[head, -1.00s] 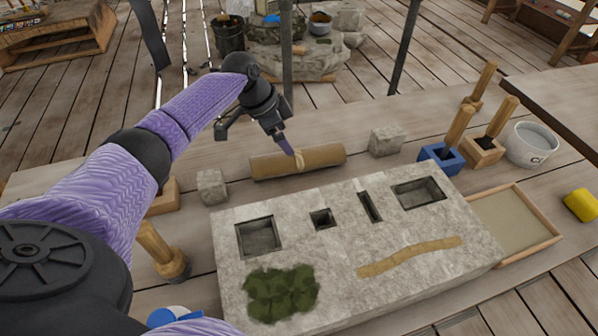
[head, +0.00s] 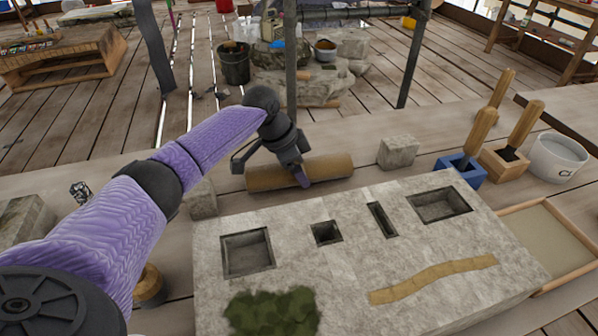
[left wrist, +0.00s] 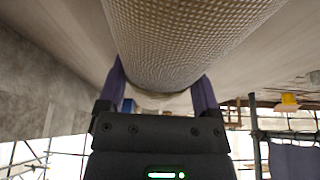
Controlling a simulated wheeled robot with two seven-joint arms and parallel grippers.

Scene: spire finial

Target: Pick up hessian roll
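The hessian roll (head: 330,170) is a tan woven cylinder lying on the wooden planks behind the stone block in the head view. My right gripper is not in view.
The stone block (head: 300,285) with several recesses lies in front of the roll. Small grey stones stand left (head: 201,200) and right (head: 398,151) of it. Farther right are a blue tool holder (head: 461,170), a wooden one (head: 504,164) and a whitish tub (head: 557,157).

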